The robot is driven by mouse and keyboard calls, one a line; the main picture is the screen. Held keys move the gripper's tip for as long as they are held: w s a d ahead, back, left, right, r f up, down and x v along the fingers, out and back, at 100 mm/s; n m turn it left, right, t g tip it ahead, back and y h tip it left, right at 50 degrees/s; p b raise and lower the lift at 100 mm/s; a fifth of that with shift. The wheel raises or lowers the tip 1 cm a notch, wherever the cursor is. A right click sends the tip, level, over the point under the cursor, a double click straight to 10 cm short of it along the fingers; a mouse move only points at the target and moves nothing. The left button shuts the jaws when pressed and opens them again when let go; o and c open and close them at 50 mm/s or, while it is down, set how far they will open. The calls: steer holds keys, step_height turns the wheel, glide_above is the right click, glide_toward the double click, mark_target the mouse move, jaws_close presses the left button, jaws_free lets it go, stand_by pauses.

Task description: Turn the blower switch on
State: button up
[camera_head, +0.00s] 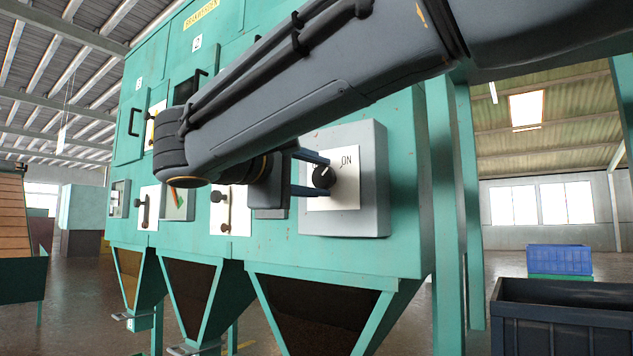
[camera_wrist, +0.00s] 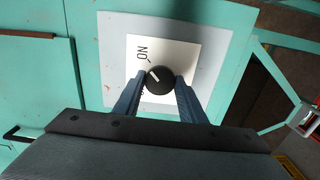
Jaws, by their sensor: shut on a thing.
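The blower switch is a round black knob (camera_head: 324,177) with a white pointer line, on a white plate (camera_head: 346,193) set on a grey box (camera_head: 374,190). The box is on the front of the green machine. The plate reads ON at its upper right in the head view; the other label is mostly hidden by my gripper. My gripper (camera_head: 325,176) reaches in from the left and its blue fingers are shut on the knob. In the wrist view the fingers sit on both sides of the knob (camera_wrist: 158,80). The pointer there is tilted and does not line up squarely with the ON mark.
The green machine (camera_head: 400,240) has other white plates with small knobs to the left and dark hoppers (camera_head: 310,300) below. A dark bin (camera_head: 565,310) and a blue crate (camera_head: 560,259) stand at the right. The floor at far left is partly open.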

steer(key=o, duration=1)
steer(key=shift+s+a, duration=0.1)
steer(key=v, duration=0.7)
steer(key=shift+s+a, duration=0.2)
steer(key=shift+s, duration=0.05)
steer(key=shift+s, duration=0.1)
